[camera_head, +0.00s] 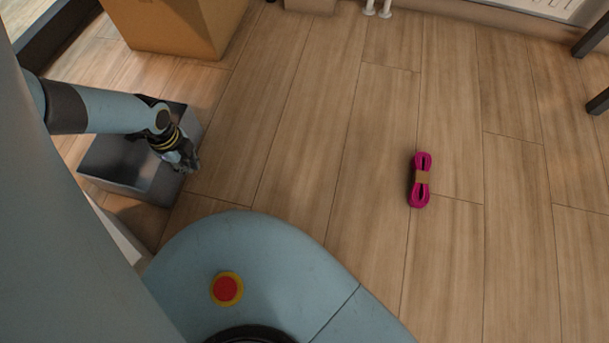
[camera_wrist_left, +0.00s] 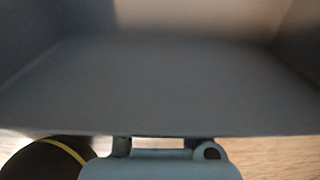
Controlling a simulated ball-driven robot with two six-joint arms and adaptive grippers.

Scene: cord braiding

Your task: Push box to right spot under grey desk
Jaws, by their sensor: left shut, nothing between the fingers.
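A grey box (camera_head: 130,178) sits on the floor at the left in the head view. My left gripper (camera_head: 189,163) is at its right side, with my left arm crossing over the box. The gripper looks shut and empty; I cannot tell whether it touches the box. In the left wrist view a blurred grey surface (camera_wrist_left: 160,90), apparently the box, fills most of the picture close to the gripper. A brown cardboard box (camera_head: 175,25) stands behind, at the top left. No grey desk can be made out. My right gripper is not in view.
Dark furniture legs (camera_head: 598,102) stand at the right edge. A white radiator (camera_head: 545,8) and pipes are at the top.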

